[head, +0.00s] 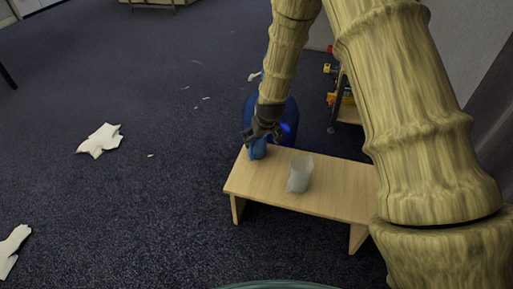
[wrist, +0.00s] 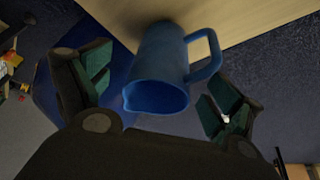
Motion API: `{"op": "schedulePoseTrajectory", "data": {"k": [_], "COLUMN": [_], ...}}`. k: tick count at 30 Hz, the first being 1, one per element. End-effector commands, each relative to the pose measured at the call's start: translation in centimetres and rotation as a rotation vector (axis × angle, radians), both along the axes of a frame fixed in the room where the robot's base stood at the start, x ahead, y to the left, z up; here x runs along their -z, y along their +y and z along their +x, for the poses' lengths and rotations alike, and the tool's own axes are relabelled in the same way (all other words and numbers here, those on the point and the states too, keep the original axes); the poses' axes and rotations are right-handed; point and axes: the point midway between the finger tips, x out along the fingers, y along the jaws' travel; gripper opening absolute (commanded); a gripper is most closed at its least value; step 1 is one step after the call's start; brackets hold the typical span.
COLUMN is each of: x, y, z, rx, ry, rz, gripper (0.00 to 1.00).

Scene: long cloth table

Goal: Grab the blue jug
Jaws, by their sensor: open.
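The blue jug (wrist: 160,62) stands on the wooden table (head: 330,185), near its left end. In the wrist view its open mouth faces the camera and its handle is on the right. In the head view only part of the jug (head: 258,150) shows below my gripper (head: 260,138). My gripper also shows in the wrist view (wrist: 155,95), open, with one finger on each side of the jug. The fingers look apart from the jug. The right finger is near the handle.
A pale translucent cup (head: 299,174) stands on the table to the right of the jug. A blue rounded object (head: 288,117) is behind the table. A shelf with colourful items (head: 346,97) stands behind to the right. White scraps (head: 100,140) lie on the dark carpet.

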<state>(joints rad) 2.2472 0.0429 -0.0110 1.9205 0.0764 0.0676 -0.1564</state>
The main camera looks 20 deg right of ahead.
Motion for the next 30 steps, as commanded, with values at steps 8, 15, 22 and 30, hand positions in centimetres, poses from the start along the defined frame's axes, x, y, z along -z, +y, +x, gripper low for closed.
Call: {"op": "schedulePoseTrajectory", "data": {"k": [8,15,22,30], "x": [3.2,4.3,4.3,4.3], "y": [0.3,0.3,0.3,0.3], "z": [1.3,2.0,2.0,2.0], "rx": [-0.001,-0.001,-0.001,-0.001], "ry": [0.001,0.0,0.0,0.001], "rz": [0.0,0.0,0.0,0.0], "gripper": [0.92,0.92,0.78,0.34]}}
